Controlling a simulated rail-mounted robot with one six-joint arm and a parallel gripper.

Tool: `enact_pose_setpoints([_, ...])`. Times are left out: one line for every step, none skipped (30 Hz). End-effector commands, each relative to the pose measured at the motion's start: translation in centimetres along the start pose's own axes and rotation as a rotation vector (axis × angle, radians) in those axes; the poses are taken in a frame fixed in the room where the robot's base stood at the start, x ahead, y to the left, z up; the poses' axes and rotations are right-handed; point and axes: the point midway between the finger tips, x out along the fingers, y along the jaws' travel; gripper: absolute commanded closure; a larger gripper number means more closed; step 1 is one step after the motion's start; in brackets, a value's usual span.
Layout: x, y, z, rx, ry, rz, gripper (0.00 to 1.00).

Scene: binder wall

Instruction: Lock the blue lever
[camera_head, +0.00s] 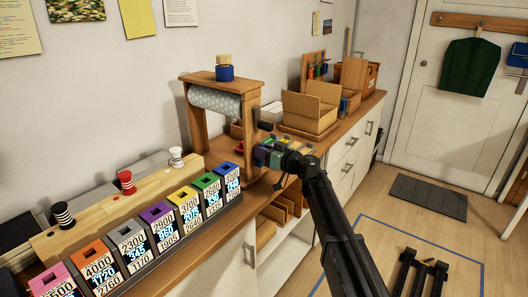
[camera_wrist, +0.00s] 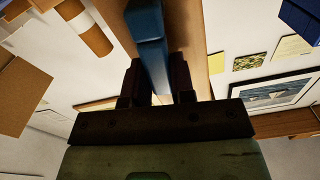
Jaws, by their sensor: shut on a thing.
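My gripper (camera_head: 266,154) is at the right-hand post of the wooden roll stand, just above the counter. In the wrist view my gripper (camera_wrist: 157,88) has its two dark fingers on either side of a long blue bar, the blue lever (camera_wrist: 150,38), and is shut on it. The lever runs up out of the top of that view, along a wooden surface. Its far end and its mount are not visible there. In the head view I cannot make out the lever clearly beside my gripper.
The roll stand (camera_head: 187,118) holds a patterned roll (camera_head: 214,101). Numbered coloured boxes (camera_head: 132,240) stand in a row at the front left. An open cardboard box (camera_head: 308,112) is behind my gripper. Floor to the right is mostly clear.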

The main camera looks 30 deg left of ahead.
Motion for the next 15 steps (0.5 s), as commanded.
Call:
enact_pose_setpoints([-0.05,-0.07,0.08,-0.004,-0.002,-0.001,1.00])
enact_pose_setpoints([-0.05,-0.07,0.08,-0.004,-0.002,-0.001,1.00])
enact_pose_setpoints([-0.05,-0.07,0.08,-0.004,-0.002,-0.001,1.00])
enact_pose_setpoints([-0.05,-0.07,0.08,-0.004,-0.002,-0.001,1.00])
enact_pose_setpoints([-0.05,-0.07,0.08,-0.004,-0.002,-0.001,1.00])
enact_pose_setpoints([-0.05,-0.07,0.08,-0.004,-0.002,-0.001,1.00])
enact_pose_setpoints([-0.05,-0.07,0.08,-0.004,-0.002,-0.001,1.00])
enact_pose_setpoints([-0.05,-0.07,0.08,-0.004,-0.002,-0.001,0.74])
enact_pose_setpoints([-0.05,-0.07,0.08,-0.004,-0.002,-0.001,0.68])
enact_pose_setpoints([-0.05,-0.07,0.07,-0.003,-0.002,-0.001,0.63])
enact_pose_setpoints([-0.04,-0.06,0.07,-0.003,-0.002,-0.001,0.58])
enact_pose_setpoints([-0.04,-0.05,0.06,-0.003,-0.002,-0.001,0.52])
enact_pose_setpoints([-0.04,-0.05,0.05,-0.002,-0.002,-0.001,0.51])
enact_pose_setpoints([-0.03,-0.04,0.05,-0.002,-0.001,-0.001,0.51])
enact_pose_setpoints([-0.02,-0.03,0.04,-0.002,-0.001,-0.001,0.51])
